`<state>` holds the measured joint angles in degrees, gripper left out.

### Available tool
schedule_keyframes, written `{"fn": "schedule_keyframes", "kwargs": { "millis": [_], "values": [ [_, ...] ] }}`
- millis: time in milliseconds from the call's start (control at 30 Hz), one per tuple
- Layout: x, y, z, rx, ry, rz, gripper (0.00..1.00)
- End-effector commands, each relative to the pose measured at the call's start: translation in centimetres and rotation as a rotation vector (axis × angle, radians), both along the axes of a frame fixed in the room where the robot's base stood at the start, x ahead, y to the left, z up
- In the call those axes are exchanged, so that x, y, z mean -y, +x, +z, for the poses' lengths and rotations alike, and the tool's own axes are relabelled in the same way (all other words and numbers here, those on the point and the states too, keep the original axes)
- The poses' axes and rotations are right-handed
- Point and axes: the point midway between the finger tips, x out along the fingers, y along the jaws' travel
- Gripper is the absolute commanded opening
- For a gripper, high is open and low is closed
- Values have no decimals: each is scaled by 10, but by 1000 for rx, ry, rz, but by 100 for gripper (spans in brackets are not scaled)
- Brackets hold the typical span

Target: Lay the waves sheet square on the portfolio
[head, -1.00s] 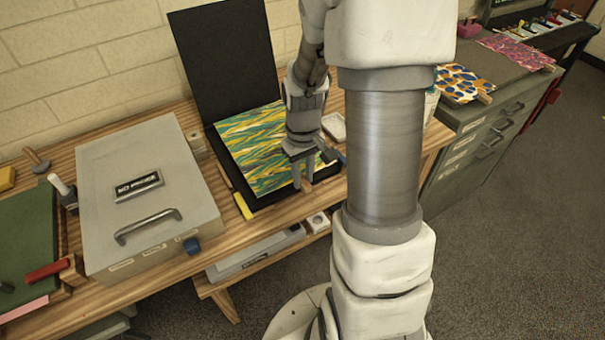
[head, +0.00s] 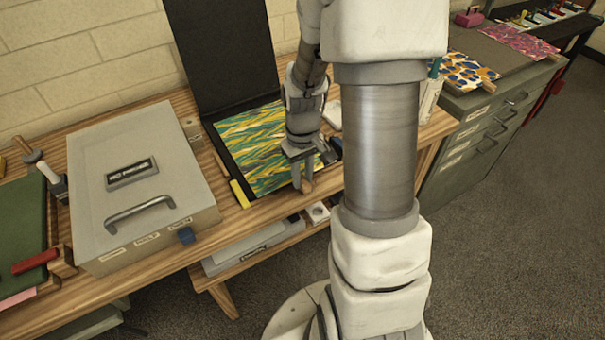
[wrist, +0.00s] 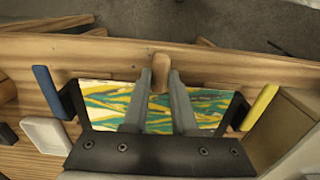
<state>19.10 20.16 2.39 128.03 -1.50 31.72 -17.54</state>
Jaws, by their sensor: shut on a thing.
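The waves sheet (head: 255,150), marbled in green, yellow and teal, lies over the lower board of the open black portfolio (head: 222,60). The portfolio's cover stands up against the wall. A thin dark margin shows along the sheet's left side. My gripper (head: 303,186) is at the sheet's front right edge, shut on a small wooden tab (wrist: 160,77) at that edge. In the wrist view the sheet (wrist: 107,98) shows between and beside my fingers. My gripper hides part of its right side, and I cannot tell whether it touches the board everywhere.
A yellow bar (head: 239,194) lies by the portfolio's front left; a blue bar (wrist: 47,91) is at its other side, near a white dish (wrist: 46,135). A grey metal box (head: 140,190) stands left. A grey cabinet (head: 480,130) with other marbled sheets is right.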

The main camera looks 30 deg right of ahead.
Motion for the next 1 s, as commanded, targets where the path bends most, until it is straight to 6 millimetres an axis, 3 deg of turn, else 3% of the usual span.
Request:
{"fn": "schedule_keyframes", "kwargs": {
  "millis": [233,267,433,633,800,1000],
  "values": [
    [0,0,0,0,0,0,0],
    [0,0,0,0,0,0,31],
    [0,0,0,0,0,0,61],
    [0,0,0,0,0,0,61],
    [0,0,0,0,0,0,89],
    [0,0,0,0,0,0,91]
  ]
}}
